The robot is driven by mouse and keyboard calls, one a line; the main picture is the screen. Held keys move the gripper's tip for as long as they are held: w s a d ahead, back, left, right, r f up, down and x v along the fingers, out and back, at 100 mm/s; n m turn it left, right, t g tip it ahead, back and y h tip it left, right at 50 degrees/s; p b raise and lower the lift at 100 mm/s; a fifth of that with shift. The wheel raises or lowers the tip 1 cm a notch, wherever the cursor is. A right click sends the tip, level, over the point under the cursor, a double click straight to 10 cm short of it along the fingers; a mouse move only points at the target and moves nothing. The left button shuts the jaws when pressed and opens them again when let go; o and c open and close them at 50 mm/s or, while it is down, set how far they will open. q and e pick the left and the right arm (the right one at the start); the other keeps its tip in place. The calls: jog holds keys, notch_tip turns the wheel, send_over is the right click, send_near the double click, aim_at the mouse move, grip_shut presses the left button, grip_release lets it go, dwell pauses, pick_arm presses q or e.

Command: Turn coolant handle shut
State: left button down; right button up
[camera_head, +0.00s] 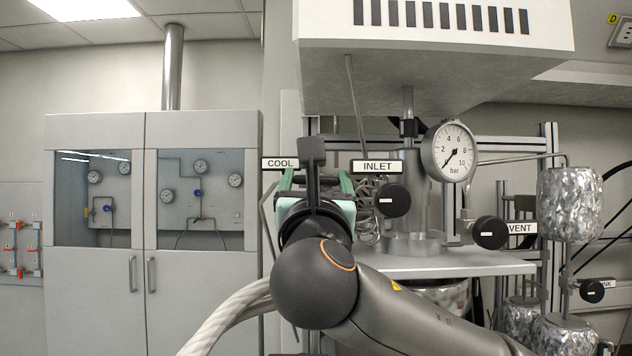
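The COOL label (280,163) is near the middle of the head view. My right arm comes in from the lower right, and its gripper (314,182) points away from me just right of and below this label. The gripper has green side parts and a dark upright piece in front of it. The gripper and wrist cover the place by the label, so the coolant handle is hidden. I cannot tell whether the fingers are open, shut or touching the handle. My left gripper is not in view.
The INLET knob (391,200) is close to the right of my gripper. The VENT knob (490,232) and pressure gauge (448,151) are farther right, above a grey shelf (450,263). A white box (440,60) overhangs above. Grey cabinets (150,290) stand at left.

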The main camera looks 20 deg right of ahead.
jog(key=shift+m, duration=0.3)
jog(key=m+h+b, duration=0.1)
jog(key=m, duration=0.1)
jog(key=m+g+h+b, duration=0.1)
jog(key=m, duration=0.2)
jog(key=shift+a+f+h, duration=0.1)
jog(key=shift+f+h, duration=0.05)
jog(key=shift+h, duration=0.25)
jog(key=m+g+h+b, duration=0.1)
jog(key=m, duration=0.2)
jog(key=m+g, duration=0.1)
jog(key=m, duration=0.2)
jog(key=shift+g+h+b, duration=0.3)
jog(key=shift+h+b, duration=0.05)
jog(key=shift+h, duration=0.05)
jog(key=m+g, duration=0.1)
jog(key=m, duration=0.3)
jog(key=shift+m+g+h, duration=0.3)
jog(key=shift+g, duration=0.1)
jog(key=m+g, duration=0.2)
jog(key=m, duration=0.3)
jog(key=shift+p, duration=0.4)
jog(key=shift+m, duration=0.4)
jog(key=o, duration=1.2)
jog(key=shift+s, duration=0.1)
